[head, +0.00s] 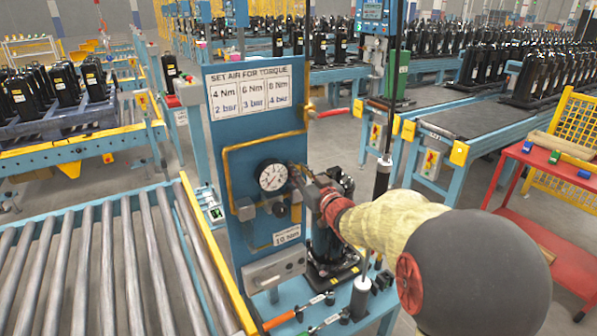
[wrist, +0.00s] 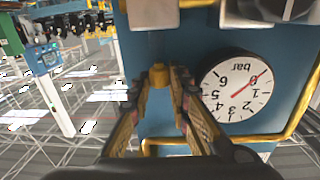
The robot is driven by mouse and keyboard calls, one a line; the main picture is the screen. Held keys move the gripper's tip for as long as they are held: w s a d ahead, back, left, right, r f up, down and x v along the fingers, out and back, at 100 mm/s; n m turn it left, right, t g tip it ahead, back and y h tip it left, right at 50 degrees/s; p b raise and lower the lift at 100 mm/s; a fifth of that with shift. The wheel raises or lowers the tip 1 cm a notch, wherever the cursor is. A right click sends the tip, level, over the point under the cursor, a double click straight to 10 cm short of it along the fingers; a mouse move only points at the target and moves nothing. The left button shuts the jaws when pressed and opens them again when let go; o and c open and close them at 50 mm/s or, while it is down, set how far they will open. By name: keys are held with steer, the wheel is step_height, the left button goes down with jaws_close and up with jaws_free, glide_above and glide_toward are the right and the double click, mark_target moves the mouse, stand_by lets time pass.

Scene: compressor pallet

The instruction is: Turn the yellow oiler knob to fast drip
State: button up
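The yellow oiler knob (wrist: 159,74) shows in the wrist view as a small block against the blue panel, at the tips of my gripper. My gripper (wrist: 163,88) has a finger on each side of the knob, with the tips close to its sides. I cannot tell whether they press on it. In the head view my gripper (head: 309,188) reaches the right part of the blue panel (head: 235,135), just right of the gauge. The knob is hidden behind it there. The knob's setting cannot be read.
A round pressure gauge (head: 272,176) sits left of my gripper; it also shows upside down in the wrist view (wrist: 232,96). A yellow pipe (head: 228,170) runs around it. A black compressor (head: 330,245) stands below my gripper, and a roller conveyor (head: 110,265) lies left.

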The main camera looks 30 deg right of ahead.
jaws_close()
steer(key=shift+d+y+p, duration=0.1)
steer(key=shift+y+p, duration=0.3)
steer(key=shift+p, duration=0.2)
steer(key=n+y+p, duration=0.2)
steer(key=y+p, duration=0.1)
steer(key=n+y+p, duration=0.1)
steer(key=p, duration=0.1)
steer(key=shift+d+r+g+y, duration=0.1)
steer(key=shift+d+g+y, duration=0.15)
steer(key=shift+g+y, duration=0.05)
steer(key=n+g+y+p, duration=0.1)
steer(key=n+y+p, duration=0.2)
steer(key=shift+w+g+y, duration=0.1)
steer(key=shift+g+y, duration=0.2)
steer(key=shift+y, duration=0.1)
steer(key=shift+f, duration=0.2)
steer(key=shift+o, duration=1.6)
jaws_free()
steer(key=shift+r, duration=0.1)
